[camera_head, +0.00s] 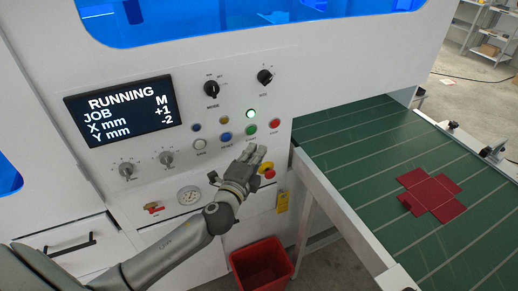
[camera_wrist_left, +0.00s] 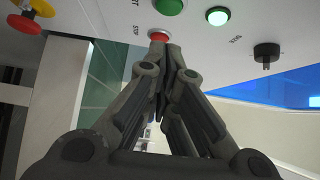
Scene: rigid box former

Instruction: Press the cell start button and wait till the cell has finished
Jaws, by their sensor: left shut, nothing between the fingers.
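The control panel's display (camera_head: 119,109) reads RUNNING, with JOB M, X mm +1 and Y mm -2. The green start button (camera_head: 250,129) is on the panel and also shows at the top of the left wrist view (camera_wrist_left: 168,6). Above it a green-white lamp (camera_head: 251,113) is lit. My left gripper (camera_head: 257,151) is shut and empty, its fingertips just below the green button in the head view. In the left wrist view the fingertips overlap the lower edge of the red stop button (camera_wrist_left: 159,36); I cannot tell whether they touch it. My right gripper is out of view.
A red-and-yellow emergency stop (camera_head: 267,170) is close to the gripper. A green conveyor (camera_head: 345,150) at right carries a dark red cross-shaped blank (camera_head: 432,193). A red bin (camera_head: 262,265) stands below the panel.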

